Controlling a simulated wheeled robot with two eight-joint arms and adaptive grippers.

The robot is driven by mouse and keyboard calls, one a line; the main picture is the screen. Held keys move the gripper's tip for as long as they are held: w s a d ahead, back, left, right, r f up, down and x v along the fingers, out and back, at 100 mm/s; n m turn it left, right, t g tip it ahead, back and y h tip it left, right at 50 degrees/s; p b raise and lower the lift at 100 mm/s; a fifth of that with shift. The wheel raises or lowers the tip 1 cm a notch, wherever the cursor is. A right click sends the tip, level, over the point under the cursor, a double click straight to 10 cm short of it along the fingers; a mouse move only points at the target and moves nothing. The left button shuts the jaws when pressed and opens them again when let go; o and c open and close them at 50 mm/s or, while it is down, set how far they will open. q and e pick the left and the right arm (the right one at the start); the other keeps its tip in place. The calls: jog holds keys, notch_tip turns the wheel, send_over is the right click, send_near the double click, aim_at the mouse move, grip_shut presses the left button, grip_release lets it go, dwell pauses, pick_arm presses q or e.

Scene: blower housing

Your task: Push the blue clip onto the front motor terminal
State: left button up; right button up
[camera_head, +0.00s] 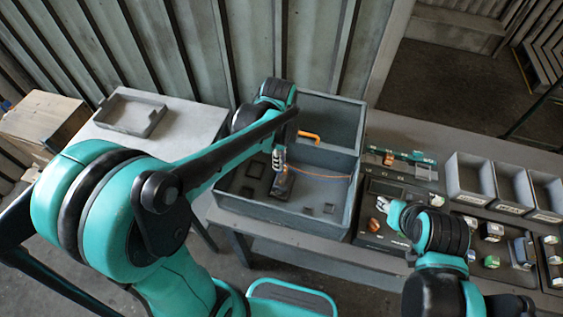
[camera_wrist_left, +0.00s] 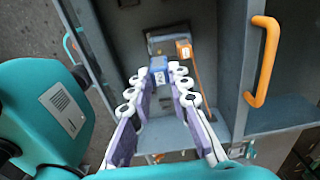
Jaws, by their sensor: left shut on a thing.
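In the left wrist view my left gripper (camera_wrist_left: 160,76) is shut on the small blue clip (camera_wrist_left: 158,63), which sits between its fingertips. Just beyond the clip is a dark block, seemingly the motor (camera_wrist_left: 156,41), with an orange piece beside it. Whether the clip touches a terminal cannot be told. In the head view my left gripper (camera_head: 280,158) points down into the grey housing (camera_head: 272,221), above the dark motor (camera_head: 283,186); the clip is too small to make out there. My right gripper (camera_head: 393,217) is over the dark tray at right; its jaws are unclear.
An orange handle (camera_wrist_left: 262,62) stands on the housing wall, close to my left gripper. An orange wire (camera_head: 325,176) crosses the housing. Grey bins (camera_head: 470,178) and a dark parts tray (camera_head: 375,240) lie right. A shallow tray (camera_head: 130,114) sits on the left table.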

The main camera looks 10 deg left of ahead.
pick_arm(q)
jog(key=shift+w+a, duration=0.1)
jog(key=shift+a, duration=0.2)
jog(key=shift+s+d+f+b, duration=0.25)
jog(key=shift+d+f+b, duration=0.15)
jog(key=shift+d+b, duration=0.2)
jog(key=shift+f+b, duration=0.3)
jog(key=shift+f, duration=0.1)
jog(key=f+b, duration=0.2)
jog(key=f, duration=0.1)
jog(key=shift+w+a, duration=0.1)
jog(key=shift+a, duration=0.2)
jog(key=shift+d+f+b, duration=0.2)
jog(key=shift+f+b, duration=0.15)
jog(key=shift+b, duration=0.05)
jog(key=shift+a, duration=0.1)
jog(key=shift+f+b, duration=0.9)
jog(key=shift+f, duration=0.25)
